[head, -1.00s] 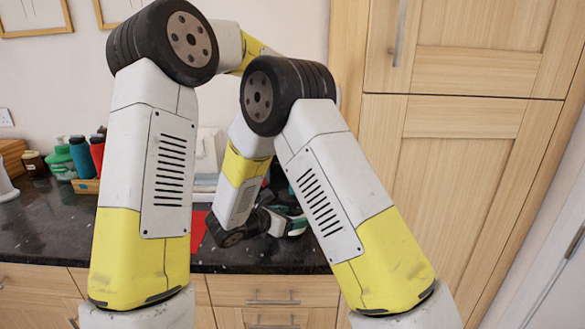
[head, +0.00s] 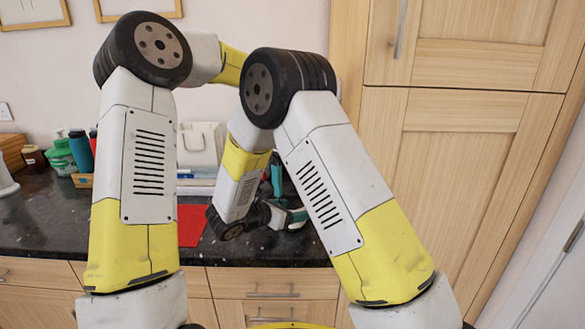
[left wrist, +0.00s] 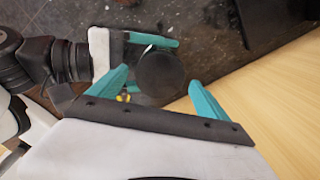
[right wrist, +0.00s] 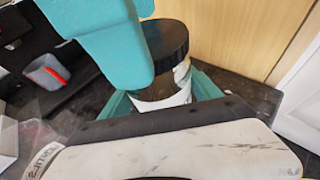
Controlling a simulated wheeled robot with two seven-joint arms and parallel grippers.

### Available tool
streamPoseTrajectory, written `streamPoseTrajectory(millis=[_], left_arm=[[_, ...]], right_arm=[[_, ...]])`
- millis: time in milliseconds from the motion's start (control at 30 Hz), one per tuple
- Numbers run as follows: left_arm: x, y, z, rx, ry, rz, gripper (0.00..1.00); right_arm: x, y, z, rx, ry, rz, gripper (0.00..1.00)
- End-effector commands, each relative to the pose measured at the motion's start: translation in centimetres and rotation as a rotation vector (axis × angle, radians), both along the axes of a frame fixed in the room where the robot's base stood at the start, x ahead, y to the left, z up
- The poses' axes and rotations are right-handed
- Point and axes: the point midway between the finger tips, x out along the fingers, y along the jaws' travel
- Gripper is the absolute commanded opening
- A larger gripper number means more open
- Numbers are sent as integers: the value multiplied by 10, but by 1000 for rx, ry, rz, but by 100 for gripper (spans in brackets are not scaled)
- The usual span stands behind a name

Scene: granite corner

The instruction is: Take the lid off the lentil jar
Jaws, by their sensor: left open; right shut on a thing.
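The jar (right wrist: 165,94) is clear with white on its side and wears a round black lid (right wrist: 172,38). The lid shows from above in the left wrist view (left wrist: 160,76). My right gripper (right wrist: 160,85) is shut on the jar's body below the lid. My left gripper (left wrist: 158,78) is open, with its teal fingertips on either side of the lid in that view; I cannot tell whether they touch it. A left finger covers part of the lid in the right wrist view. In the head view my arms hide most of the jar.
The dark granite counter (head: 45,215) has a red mat (head: 191,225) and a white box (head: 200,145) behind it. Several bottles and cups (head: 80,150) stand at the left. A tall wooden cabinet (head: 450,180) rises at the right. The counter's front edge is close below my grippers.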

Motion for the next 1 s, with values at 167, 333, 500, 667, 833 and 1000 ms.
streamPoseTrajectory(millis=[167, 333, 500, 667, 833, 1000], left_arm=[[0, 0, -12, 1, 1, 0, 88], [0, 0, -13, 0, 0, 0, 88], [0, 0, -13, 0, 0, 0, 74], [0, 0, -13, 0, 0, 0, 43], [0, 0, -13, -1, -1, 5, 21], [0, -1, -12, 1, -2, 189, 21]], right_arm=[[0, 0, 0, -1, -1, 0, 0], [0, 0, 0, -1, -1, 0, 0], [0, 0, 0, -1, -1, 0, 0], [0, 0, 0, -1, -1, 0, 0], [0, 0, 0, -1, -1, 0, 0], [0, 0, 0, -1, -1, 0, 0]])
